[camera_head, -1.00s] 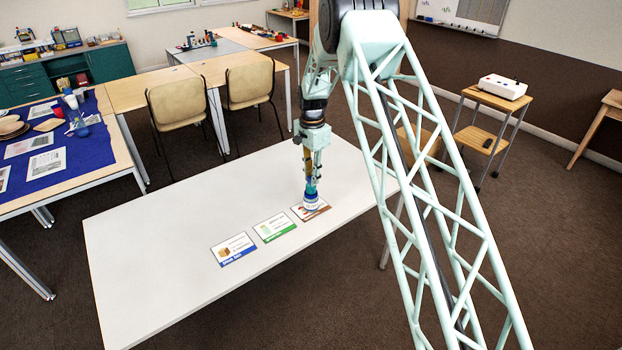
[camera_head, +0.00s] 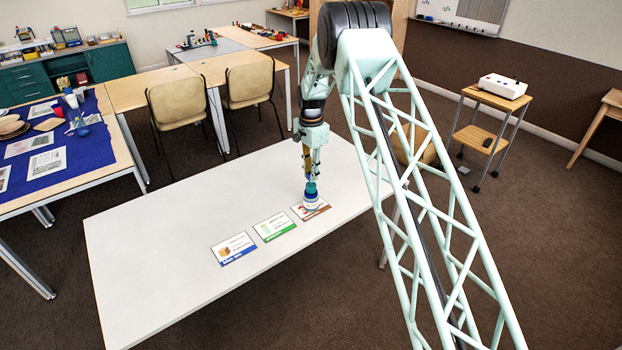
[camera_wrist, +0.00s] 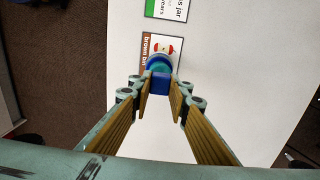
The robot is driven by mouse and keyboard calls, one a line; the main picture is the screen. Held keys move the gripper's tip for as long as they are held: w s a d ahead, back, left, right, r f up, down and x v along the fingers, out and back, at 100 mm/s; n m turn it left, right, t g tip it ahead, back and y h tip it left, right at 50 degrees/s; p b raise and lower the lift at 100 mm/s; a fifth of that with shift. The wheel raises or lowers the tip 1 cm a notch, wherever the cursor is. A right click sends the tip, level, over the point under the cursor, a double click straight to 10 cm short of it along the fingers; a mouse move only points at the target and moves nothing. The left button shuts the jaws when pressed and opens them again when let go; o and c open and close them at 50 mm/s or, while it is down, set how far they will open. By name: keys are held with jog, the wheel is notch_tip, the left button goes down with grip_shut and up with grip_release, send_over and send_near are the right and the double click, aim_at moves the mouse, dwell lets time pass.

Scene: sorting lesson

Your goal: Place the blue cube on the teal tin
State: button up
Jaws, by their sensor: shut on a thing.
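My gripper (camera_wrist: 160,88) is shut on the blue cube (camera_wrist: 160,83), which shows between the fingertips in the wrist view. The round teal tin (camera_wrist: 158,63) lies just beyond the cube in that view, partly hidden by it. In the head view, my gripper (camera_head: 310,180) points straight down over a small stack of blue, teal and white at the table's right part. The parts are too small there to separate surely. I cannot tell whether the cube touches the tin.
The tin stands at the brown bin card (camera_wrist: 145,42). A green-edged card (camera_head: 275,227) and a blue-edged card (camera_head: 234,249) lie in a row to its left on the white table (camera_head: 170,235). The table's left part is clear. Chairs and a blue-covered table stand beyond.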

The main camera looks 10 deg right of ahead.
jog(key=shift+f, duration=1.25)
jog(key=o, duration=0.7)
jog(key=shift+f, duration=0.1)
notch_tip(320, 180, up, 11)
jog(key=shift+r, duration=0.6)
jog(key=shift+r, duration=0.1)
